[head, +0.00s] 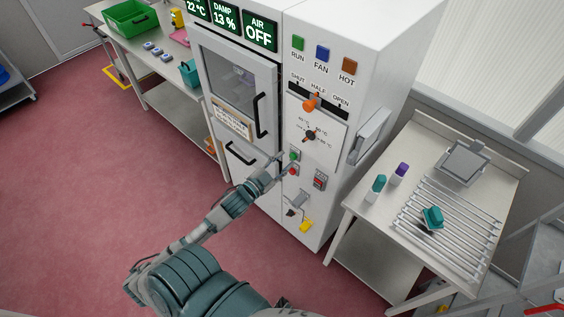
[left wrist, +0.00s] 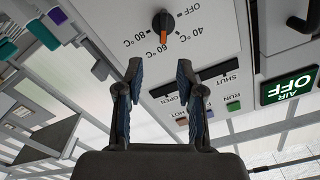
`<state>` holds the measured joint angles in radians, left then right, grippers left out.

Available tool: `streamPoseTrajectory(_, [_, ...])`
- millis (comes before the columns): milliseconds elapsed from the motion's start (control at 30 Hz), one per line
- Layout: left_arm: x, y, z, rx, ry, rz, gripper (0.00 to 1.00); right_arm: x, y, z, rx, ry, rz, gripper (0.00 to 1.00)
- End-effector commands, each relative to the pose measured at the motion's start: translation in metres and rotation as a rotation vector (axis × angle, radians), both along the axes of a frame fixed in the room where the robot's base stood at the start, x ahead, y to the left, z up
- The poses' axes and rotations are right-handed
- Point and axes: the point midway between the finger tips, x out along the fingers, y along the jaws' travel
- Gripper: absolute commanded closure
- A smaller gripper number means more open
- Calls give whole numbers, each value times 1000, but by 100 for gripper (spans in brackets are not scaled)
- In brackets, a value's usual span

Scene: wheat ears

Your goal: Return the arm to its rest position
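My left arm reaches from the bottom of the head view up to the front of a white cabinet (head: 330,75). My left gripper (head: 281,166) is beside the green and red buttons (head: 293,163) on the control panel; I cannot tell there whether it touches. In the left wrist view the two fingers of this gripper (left wrist: 160,70) stand apart with nothing between them. Beyond them shows the temperature dial (left wrist: 163,25) with its orange pointer. My right gripper is not in view.
The AIR display (head: 260,33) reads OFF. The vent slider (head: 310,103) has an orange knob. A lever (head: 298,201) and a yellow tag (head: 306,226) are low on the panel. A metal table (head: 415,140) stands right, another bench (head: 130,41) left. The red floor (head: 70,190) is clear.

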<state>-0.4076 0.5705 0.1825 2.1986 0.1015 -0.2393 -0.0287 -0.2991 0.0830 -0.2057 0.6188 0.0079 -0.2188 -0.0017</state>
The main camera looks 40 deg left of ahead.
Motion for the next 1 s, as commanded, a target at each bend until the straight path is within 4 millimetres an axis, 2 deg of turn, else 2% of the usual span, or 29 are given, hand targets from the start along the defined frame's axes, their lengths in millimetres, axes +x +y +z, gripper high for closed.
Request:
streamPoseTrajectory(467, [0, 1, -1, -2, 1, 0, 62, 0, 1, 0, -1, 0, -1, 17])
streamPoseTrajectory(567, [1, 4, -10, -6, 15, 8, 62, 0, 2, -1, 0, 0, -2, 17])
streamPoseTrajectory(667, [3, 14, -45, -24, 72, 40, 62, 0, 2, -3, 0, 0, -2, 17])
streamPoseTrajectory(767, [2, 29, -111, -57, 177, 93, 62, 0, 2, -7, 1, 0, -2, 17])
streamPoseTrajectory(800, [-1, 35, -143, -71, 229, 117, 62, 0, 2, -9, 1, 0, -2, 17])
streamPoseTrajectory(867, [-10, 41, -194, -93, 313, 152, 62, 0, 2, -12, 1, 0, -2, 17])
streamPoseTrajectory(900, [-17, 43, -228, -108, 367, 173, 62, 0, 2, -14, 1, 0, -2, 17])
streamPoseTrajectory(967, [-32, 44, -277, -127, 450, 201, 62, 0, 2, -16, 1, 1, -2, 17])
streamPoseTrajectory(1000, [-43, 43, -308, -138, 506, 219, 62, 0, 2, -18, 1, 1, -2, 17])
